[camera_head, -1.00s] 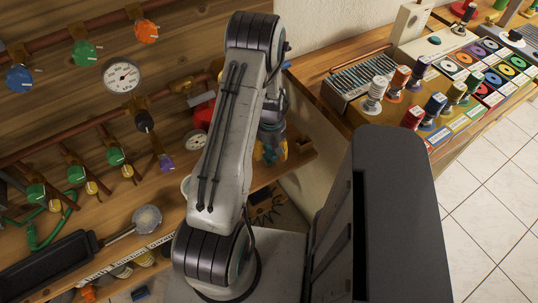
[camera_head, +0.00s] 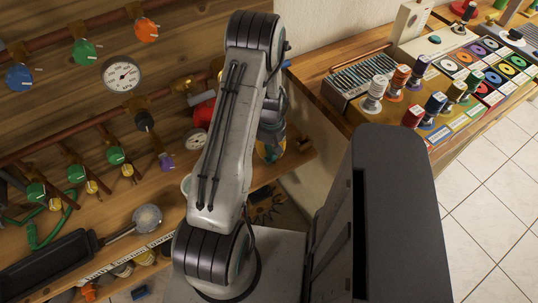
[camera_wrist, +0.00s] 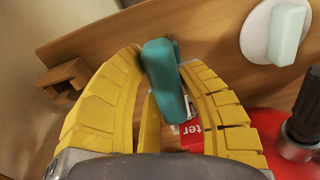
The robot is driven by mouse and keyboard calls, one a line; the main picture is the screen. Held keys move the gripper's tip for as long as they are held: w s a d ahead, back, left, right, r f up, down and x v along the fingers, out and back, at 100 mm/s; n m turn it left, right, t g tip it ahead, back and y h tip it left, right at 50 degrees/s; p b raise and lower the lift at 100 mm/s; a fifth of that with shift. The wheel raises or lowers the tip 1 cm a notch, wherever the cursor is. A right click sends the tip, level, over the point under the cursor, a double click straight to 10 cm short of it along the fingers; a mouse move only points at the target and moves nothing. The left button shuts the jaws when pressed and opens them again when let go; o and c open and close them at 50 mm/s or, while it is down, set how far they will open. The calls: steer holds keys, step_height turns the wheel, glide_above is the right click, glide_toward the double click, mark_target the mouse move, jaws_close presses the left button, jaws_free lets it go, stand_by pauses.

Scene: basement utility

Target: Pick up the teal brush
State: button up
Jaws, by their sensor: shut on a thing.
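The teal brush (camera_wrist: 165,78) shows in the wrist view as a thick teal piece between the two yellow fingers of my gripper (camera_wrist: 160,75). My gripper is shut on it. The brush's lower end runs down between the fingers, where a small pale part shows, and the rest is hidden. In the head view my gripper (camera_head: 270,150) is mostly hidden behind my arm, beside the wooden shelf. I cannot make out the brush there.
A wooden block (camera_wrist: 62,82) lies left of my fingers, and a white round plate with a pale green handle (camera_wrist: 276,32) is at right. A black-handled thing (camera_wrist: 303,112) stands over a red round object (camera_wrist: 290,160). A workbench with several spools (camera_head: 400,80) stands at right.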

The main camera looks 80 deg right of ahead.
steer(key=shift+r, duration=0.15)
jaws_close()
steer(key=shift+r, duration=0.4)
step_height(320, 180, up, 3)
steer(key=shift+s+a+r+b, duration=0.1)
steer(key=shift+s+r+b, duration=0.05)
steer(key=shift+b, duration=0.45)
steer(key=s+a+r+b, duration=0.2)
steer(key=s+a+r, duration=0.4)
steer(key=a, duration=0.3)
steer(key=shift+s+r, duration=0.35)
steer(key=shift+s, duration=0.2)
steer(key=o, duration=0.5)
jaws_free()
steer(key=c, duration=0.5)
steer(key=shift+w+d+r, duration=0.1)
